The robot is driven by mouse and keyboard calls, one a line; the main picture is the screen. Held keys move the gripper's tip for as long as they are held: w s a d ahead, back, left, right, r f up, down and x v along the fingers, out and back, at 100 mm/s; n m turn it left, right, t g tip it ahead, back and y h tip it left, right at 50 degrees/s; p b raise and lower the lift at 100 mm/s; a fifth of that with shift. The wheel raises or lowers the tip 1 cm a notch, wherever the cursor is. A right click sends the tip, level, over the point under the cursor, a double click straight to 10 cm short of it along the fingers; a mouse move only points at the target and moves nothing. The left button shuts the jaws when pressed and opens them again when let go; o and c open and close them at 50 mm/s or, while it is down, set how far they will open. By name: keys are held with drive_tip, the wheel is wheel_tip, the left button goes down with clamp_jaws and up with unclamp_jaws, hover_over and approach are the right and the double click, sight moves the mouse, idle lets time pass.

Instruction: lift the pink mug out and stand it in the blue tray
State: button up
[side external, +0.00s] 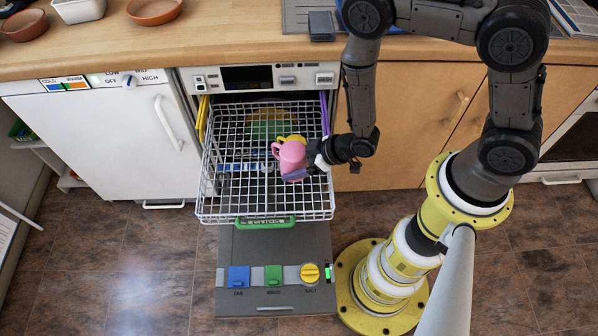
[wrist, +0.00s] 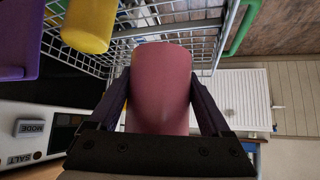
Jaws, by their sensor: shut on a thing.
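The pink mug (side external: 290,156) is at the wire rack of an open dishwasher, in its right half. I cannot tell whether it touches the rack. My gripper (side external: 300,162) reaches it from the right and is shut on it. In the wrist view the pink mug (wrist: 162,80) fills the space between the two dark fingers of my gripper (wrist: 162,95). A blue surface (side external: 392,31) on the counter is mostly hidden behind my arm; it may be the blue tray, but I cannot tell.
A yellow item (side external: 293,138) sits close behind the mug and also shows in the wrist view (wrist: 88,24). The white wire rack (side external: 235,205) surrounds the mug. The lowered door (side external: 275,255) lies below. Terracotta bowls (side external: 154,10) and a dark block (side external: 321,26) stand on the counter.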

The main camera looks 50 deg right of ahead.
drive_tip(key=w+d+r+m+h, duration=0.1)
drive_tip(key=w+d+r, duration=0.25)
drive_tip(key=r, duration=0.25)
drive_tip(key=w+d+r+m, duration=0.1)
drive_tip(key=w+d+r, duration=0.25)
drive_tip(key=r, duration=0.25)
drive_tip(key=d+r+m+h, duration=0.1)
drive_tip(key=d+r, duration=0.4)
drive_tip(key=d, duration=0.1)
drive_tip(key=w+d+r+m+h, duration=0.1)
drive_tip(key=d+r, duration=0.4)
drive_tip(key=d, duration=0.2)
drive_tip(key=w+d+r+m+t+h, duration=0.1)
drive_tip(key=d+r+m, duration=0.1)
drive_tip(key=d+r, duration=0.4)
drive_tip(key=shift+d+r+h, duration=0.1)
drive_tip(key=shift+d+h, duration=0.15)
drive_tip(key=shift+h, duration=0.05)
drive_tip(key=s+d+r+m+h, duration=0.1)
drive_tip(key=s+d+r, duration=0.1)
drive_tip(key=d, duration=0.8)
drive_tip(key=s+d+r+m+h, duration=0.1)
drive_tip(key=s+d, duration=0.3)
drive_tip(key=d, duration=0.7)
drive_tip(key=shift+s+r+m, duration=0.3)
drive_tip(key=shift+r+m, duration=0.1)
drive_tip(key=shift+r, duration=0.15)
drive_tip(key=shift+f, duration=3.9)
drive_tip(key=shift+f, duration=0.65)
